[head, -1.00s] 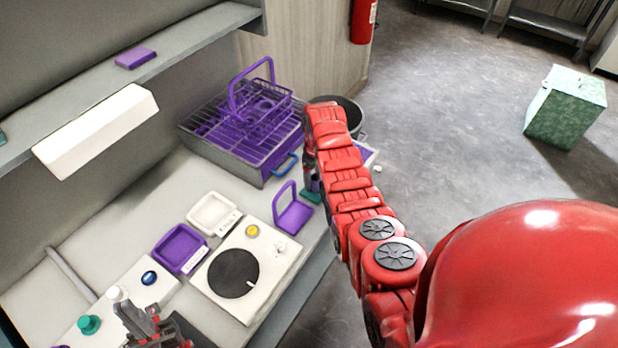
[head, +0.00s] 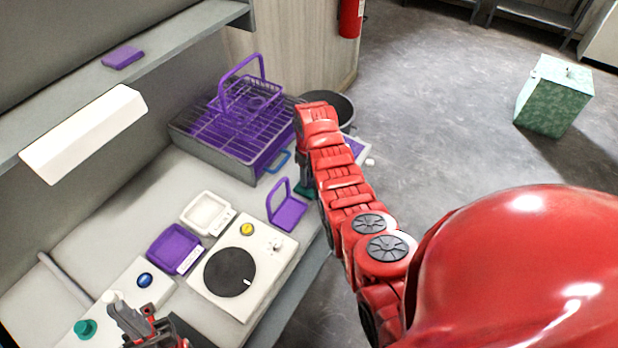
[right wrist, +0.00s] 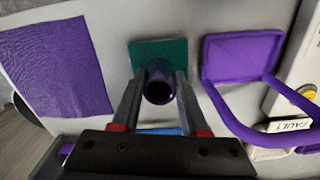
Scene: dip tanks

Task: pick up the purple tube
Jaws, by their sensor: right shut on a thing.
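The purple tube (right wrist: 160,84) is dark and seen end-on in the right wrist view, with its round opening facing the camera. My right gripper (right wrist: 158,92) is shut on it, one finger on each side. A green-teal plate (right wrist: 148,52) lies behind the tube; I cannot tell whether the tube touches it. In the head view my right arm hides the tube, and only a bit of the teal plate (head: 303,191) shows beside it. My left gripper (head: 137,322) is at the bottom left near the teal knob, and its jaw opening is unclear.
A purple tray with an upright handle (head: 287,212) stands close beside the teal plate; its handle (right wrist: 235,118) reaches near my right gripper. A purple sheet (right wrist: 55,68) lies on the other side. A wire rack tank (head: 215,160) and a white dial device (head: 262,250) are on the bench.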

